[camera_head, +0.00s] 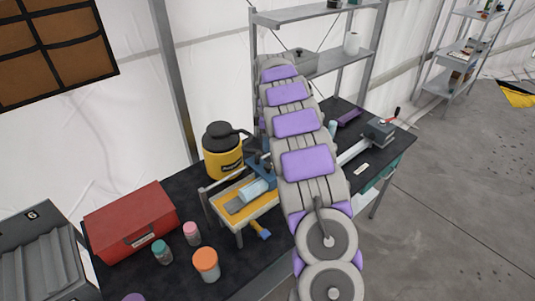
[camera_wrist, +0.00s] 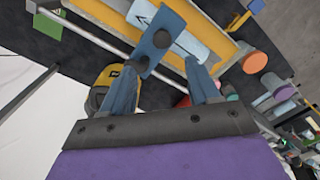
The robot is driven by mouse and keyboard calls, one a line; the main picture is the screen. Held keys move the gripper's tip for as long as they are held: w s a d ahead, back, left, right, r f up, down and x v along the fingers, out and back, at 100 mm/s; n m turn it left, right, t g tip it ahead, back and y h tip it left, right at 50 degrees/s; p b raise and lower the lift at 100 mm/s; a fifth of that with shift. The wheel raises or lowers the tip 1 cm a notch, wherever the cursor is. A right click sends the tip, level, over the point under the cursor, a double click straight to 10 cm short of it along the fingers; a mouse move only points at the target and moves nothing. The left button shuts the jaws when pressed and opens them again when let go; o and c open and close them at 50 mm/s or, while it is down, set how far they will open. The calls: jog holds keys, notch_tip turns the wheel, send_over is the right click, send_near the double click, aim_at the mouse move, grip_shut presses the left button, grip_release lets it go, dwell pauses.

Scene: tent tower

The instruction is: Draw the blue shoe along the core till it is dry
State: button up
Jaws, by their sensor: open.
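My gripper (camera_wrist: 165,72) is open, with its two blue fingers apart. A blue plate with a dark round knob (camera_wrist: 153,27), which looks like the blue shoe, shows just past the fingertips; I cannot tell whether they touch it. A pale blue piece with an arrow on it (camera_wrist: 196,42), probably the core, lies behind the plate along a yellow-edged tray (camera_wrist: 243,54). In the head view, the pale blue piece (camera_head: 254,191) rests in the yellow tray (camera_head: 262,209) beside a grey strip. My arm hides part of this area.
A yellow jug (camera_head: 222,160) stands behind the tray. A red toolbox (camera_head: 130,221), an orange-capped jar (camera_head: 206,264) and smaller jars share the dark table at left. A vise-like tool (camera_head: 379,130) is at the right end. Shelves (camera_head: 310,14) rise behind.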

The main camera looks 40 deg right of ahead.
notch_tip(320, 180, up, 6)
jog(key=shift+a, duration=0.2)
jog(key=shift+d+r, duration=0.1)
jog(key=shift+a, duration=0.2)
dwell(1.0)
